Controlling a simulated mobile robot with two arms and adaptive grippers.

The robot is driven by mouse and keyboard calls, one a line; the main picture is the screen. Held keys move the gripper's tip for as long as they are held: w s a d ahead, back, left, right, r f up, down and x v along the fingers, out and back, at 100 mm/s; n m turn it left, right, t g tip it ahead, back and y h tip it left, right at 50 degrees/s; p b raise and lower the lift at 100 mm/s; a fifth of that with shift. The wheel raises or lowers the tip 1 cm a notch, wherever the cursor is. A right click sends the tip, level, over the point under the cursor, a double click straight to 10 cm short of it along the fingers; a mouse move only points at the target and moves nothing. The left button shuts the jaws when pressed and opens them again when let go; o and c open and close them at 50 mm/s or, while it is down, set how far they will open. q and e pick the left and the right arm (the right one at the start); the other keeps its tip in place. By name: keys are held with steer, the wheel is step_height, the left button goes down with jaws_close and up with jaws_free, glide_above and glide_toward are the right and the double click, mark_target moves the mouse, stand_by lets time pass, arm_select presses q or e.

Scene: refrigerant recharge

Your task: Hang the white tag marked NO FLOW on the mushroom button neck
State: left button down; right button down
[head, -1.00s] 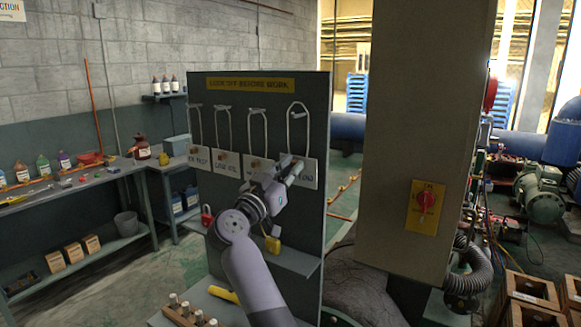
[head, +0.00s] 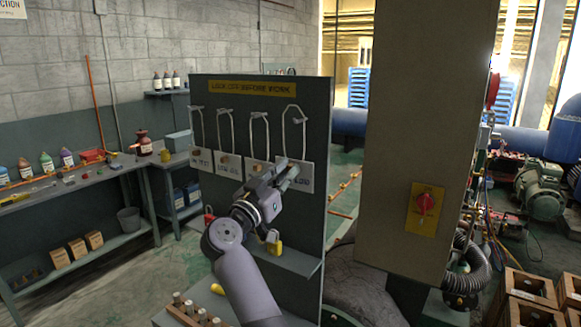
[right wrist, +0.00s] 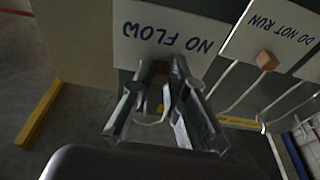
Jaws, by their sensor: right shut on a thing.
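The white NO FLOW tag (head: 304,181) hangs at the right end of the dark board, its wire loop (head: 284,120) rising to the hook above. In the right wrist view the tag (right wrist: 165,35) fills the top and its lettering is upside down. My right gripper (head: 287,172) is at the tag's face; its fingers (right wrist: 158,82) are shut on the small brown block on the tag, which they partly hide. A red round part (head: 490,92), perhaps the mushroom button, shows at the grey cabinet's right edge; its neck is not clear. My left gripper is not in view.
More white tags (head: 228,166) hang left on the board (head: 320,130). A shelf on it bears a yellow padlock (head: 274,243). The tall grey cabinet (head: 420,100) stands to the right, with a red rotary switch (head: 424,205) on a yellow plate.

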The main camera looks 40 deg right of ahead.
steer(key=s+a+p, duration=0.2)
steer(key=a, duration=0.3)
steer(key=shift+s+a+p, duration=0.2)
steer(key=shift+a+p, duration=0.1)
steer(key=shift+a, duration=0.05)
stand_by(0.5)
steer(key=s+a+f+n+t+y+b, duration=0.1)
steer(key=s+f+n+t+y+b, duration=0.15)
steer(key=f, duration=0.55)
steer(key=s+a+f+n+t+y+b, duration=0.1)
steer(key=s+a+f+n+t+b, duration=0.2)
steer(key=f, duration=0.5)
steer(key=s+a+f+n+t+y+b, duration=0.3)
steer(key=s+a+f+n+y+b, duration=0.1)
steer(key=s+f+y, duration=0.4)
steer(key=s+a+f+n+t+y+b, duration=0.3)
steer(key=s+a+f+y, duration=0.4)
steer(key=f, duration=0.5)
steer(key=shift+s+n+t+y+b, duration=0.35)
steer(key=shift+s+n+t, duration=0.15)
steer(key=shift+s, duration=0.35)
